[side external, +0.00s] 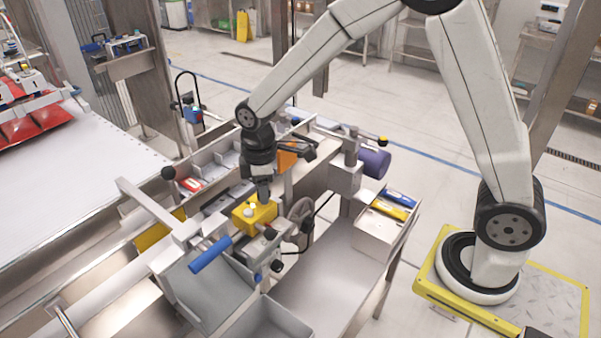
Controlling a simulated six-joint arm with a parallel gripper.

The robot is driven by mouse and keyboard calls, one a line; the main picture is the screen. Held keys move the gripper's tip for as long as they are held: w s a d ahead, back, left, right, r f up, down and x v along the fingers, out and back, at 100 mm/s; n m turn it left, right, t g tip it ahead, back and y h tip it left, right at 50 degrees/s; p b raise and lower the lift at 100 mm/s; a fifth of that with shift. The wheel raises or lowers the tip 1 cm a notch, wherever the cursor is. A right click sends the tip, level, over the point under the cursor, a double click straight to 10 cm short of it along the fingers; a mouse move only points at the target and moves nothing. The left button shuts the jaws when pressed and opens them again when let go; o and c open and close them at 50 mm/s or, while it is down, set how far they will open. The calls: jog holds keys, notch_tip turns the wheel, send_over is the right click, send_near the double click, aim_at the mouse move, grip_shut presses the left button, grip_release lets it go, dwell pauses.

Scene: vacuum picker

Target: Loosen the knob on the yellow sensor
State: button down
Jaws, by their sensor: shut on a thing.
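The yellow sensor (256,221) is a small block on the metal machine frame, near the middle of the side external view. A pale round part shows on its face. My gripper (264,198) points down onto the top of the sensor, with its fingertips touching or very close to it. The fingers are shut on what appears to be the sensor's knob. The knob is hidden behind the fingers, so its shape and how far it is turned cannot be seen.
A blue-handled lever (210,254) stands in front of the sensor, to its left. Dark round knobs and a grey handwheel (301,211) crowd its right side. A purple cylinder (374,162) and a tray with coloured boxes (379,234) are farther right. The metal shelf (325,276) below is clear.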

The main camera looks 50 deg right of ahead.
jog(key=shift+c, duration=1.4)
grip_release()
jog(key=shift+r, duration=0.15)
jog(key=shift+r, duration=3.8)
jog(key=shift+s, duration=0.1)
jog(key=s+d+f+m+t, duration=0.1)
jog(key=s+d+f+m, duration=0.2)
jog(key=s, duration=0.3)
jog(key=s+d+f+m+t, duration=0.1)
jog(key=s+d+f+m, duration=0.2)
jog(key=s+m, duration=0.3)
jog(key=shift+s+f+m+t, duration=0.3)
jog(key=shift+s+f, duration=0.15)
jog(key=shift+s, duration=0.2)
